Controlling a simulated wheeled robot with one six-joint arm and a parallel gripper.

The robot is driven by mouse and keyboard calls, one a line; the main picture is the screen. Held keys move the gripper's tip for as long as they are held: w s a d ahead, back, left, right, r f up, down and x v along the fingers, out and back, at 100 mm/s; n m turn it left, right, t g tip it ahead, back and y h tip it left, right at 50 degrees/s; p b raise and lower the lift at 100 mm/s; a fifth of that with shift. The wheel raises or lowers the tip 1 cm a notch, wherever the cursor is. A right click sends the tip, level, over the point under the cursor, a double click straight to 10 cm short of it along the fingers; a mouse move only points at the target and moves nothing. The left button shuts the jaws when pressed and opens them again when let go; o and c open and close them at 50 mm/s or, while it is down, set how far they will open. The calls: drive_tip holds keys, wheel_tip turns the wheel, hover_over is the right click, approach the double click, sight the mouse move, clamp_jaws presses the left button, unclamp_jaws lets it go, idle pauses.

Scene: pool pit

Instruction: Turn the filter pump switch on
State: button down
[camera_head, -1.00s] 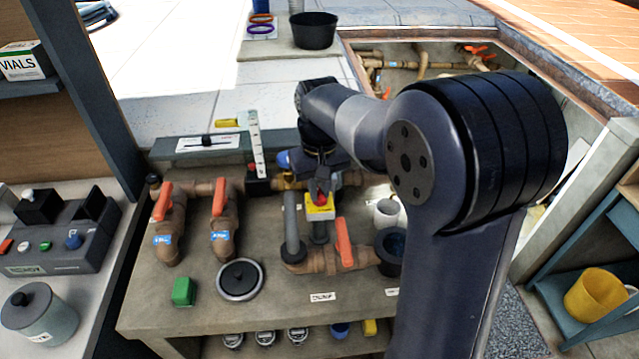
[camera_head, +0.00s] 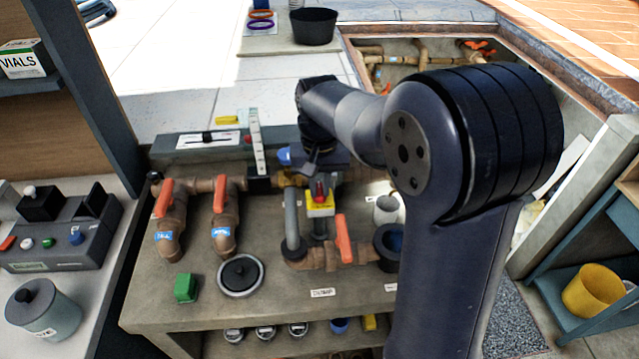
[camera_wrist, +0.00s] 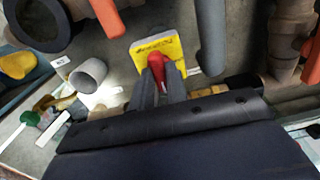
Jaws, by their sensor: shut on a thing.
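A yellow-labelled switch box (camera_head: 320,211) with a red lever (camera_head: 321,190) stands on the bench among the pipes. In the wrist view the yellow plate (camera_wrist: 141,45) carries dark lettering too small to read. My gripper (camera_wrist: 160,80) is shut on the red lever (camera_wrist: 159,63), with one dark finger on each side of it. In the head view the lever rises from the box toward my gripper (camera_head: 318,178). My arm and wrist partly cover the area behind the switch.
Brown pipes with orange valve handles (camera_head: 164,198) stand left of the switch, and another orange handle (camera_head: 343,239) is close in front. A grey upright pipe (camera_head: 291,220) is just left of the box. A white cup (camera_head: 386,209) and dark pot stand right.

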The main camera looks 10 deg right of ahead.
sight(320, 189)
drive_tip(key=c, duration=1.4)
unclamp_jaws()
wheel_tip(320, 189, up, 11)
drive_tip(key=shift+f, duration=0.1)
wheel_tip(320, 189, down, 11)
drive_tip(key=shift+r, duration=0.1)
